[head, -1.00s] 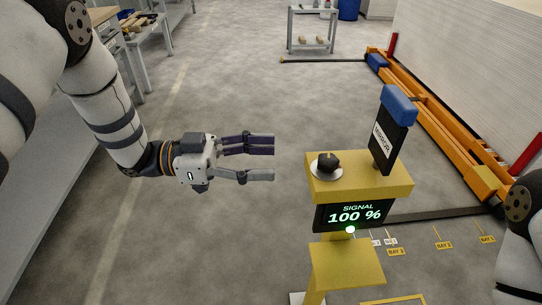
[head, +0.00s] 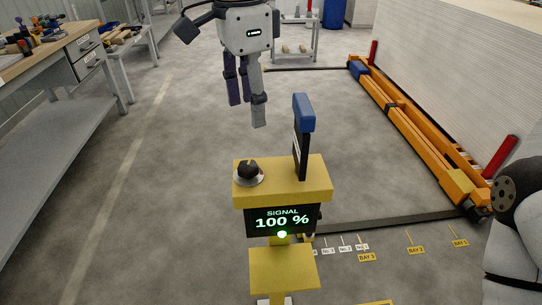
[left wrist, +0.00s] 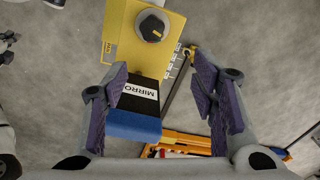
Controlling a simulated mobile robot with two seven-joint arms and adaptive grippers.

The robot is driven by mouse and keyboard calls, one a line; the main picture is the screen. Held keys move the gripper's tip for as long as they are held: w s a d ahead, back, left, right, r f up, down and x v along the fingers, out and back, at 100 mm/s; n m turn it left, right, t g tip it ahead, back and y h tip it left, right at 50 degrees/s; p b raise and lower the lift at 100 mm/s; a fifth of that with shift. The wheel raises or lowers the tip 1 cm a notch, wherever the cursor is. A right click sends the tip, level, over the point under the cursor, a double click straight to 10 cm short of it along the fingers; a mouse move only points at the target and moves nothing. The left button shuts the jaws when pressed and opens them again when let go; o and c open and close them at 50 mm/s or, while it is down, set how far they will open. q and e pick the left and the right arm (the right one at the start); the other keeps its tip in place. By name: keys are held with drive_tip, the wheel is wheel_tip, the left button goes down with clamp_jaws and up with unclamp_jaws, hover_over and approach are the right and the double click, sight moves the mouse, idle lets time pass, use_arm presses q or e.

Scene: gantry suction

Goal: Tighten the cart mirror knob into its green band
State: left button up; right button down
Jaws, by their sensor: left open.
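The yellow cart (head: 312,192) carries a dark round knob (head: 248,170) on a pale dial at the left of its top. The knob also shows in the left wrist view (left wrist: 152,27), with a light pointer mark. I cannot make out a green band around it. My left gripper (head: 247,112) is open and empty, fingers down, above and beyond the cart top. My right gripper is out of view.
An orange gantry beam (head: 420,135) lies on the floor at right. A workbench (head: 60,60) stands at left. Floor left of the cart is clear.

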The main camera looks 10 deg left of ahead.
sight(249, 165)
use_arm(q)
drive_tip(key=shift+g, duration=0.3)
drive_tip(key=f, duration=0.3)
drive_tip(key=s+f, duration=0.1)
drive_tip(key=f, duration=0.7)
drive_tip(key=shift+s+a+f, duration=0.1)
drive_tip(key=shift+s+a, duration=0.05)
drive_tip(key=shift+a, duration=0.05)
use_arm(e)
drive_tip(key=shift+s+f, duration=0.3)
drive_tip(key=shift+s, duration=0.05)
use_arm(q)
drive_tip(key=shift+c, duration=0.6)
